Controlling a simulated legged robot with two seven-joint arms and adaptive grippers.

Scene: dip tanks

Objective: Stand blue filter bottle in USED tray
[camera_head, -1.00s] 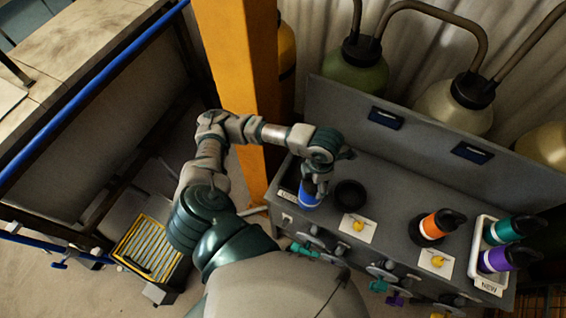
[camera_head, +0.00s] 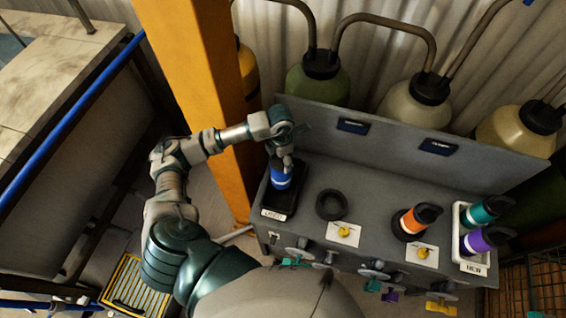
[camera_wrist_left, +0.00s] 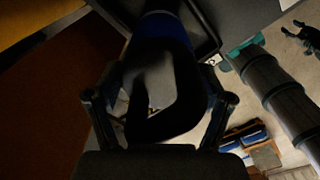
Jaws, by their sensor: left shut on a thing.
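The blue filter bottle (camera_head: 281,177) is in my left gripper (camera_head: 282,160), which is shut on its dark upper part. In the head view the bottle is over the black USED tray (camera_head: 291,203) at the left end of the grey bench. It looks about upright. I cannot tell whether its base touches the tray floor. In the left wrist view the bottle's dark handle (camera_wrist_left: 165,100) fills the middle between the fingers, with the blue body and part of the tray rim beyond. My right gripper is not in view.
An empty black ring holder (camera_head: 331,204) is right of the tray. An orange bottle (camera_head: 409,221) stands in another holder. A yellow post (camera_head: 200,90) rises close to my left arm, and the bench's back panel (camera_head: 400,150) stands behind.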

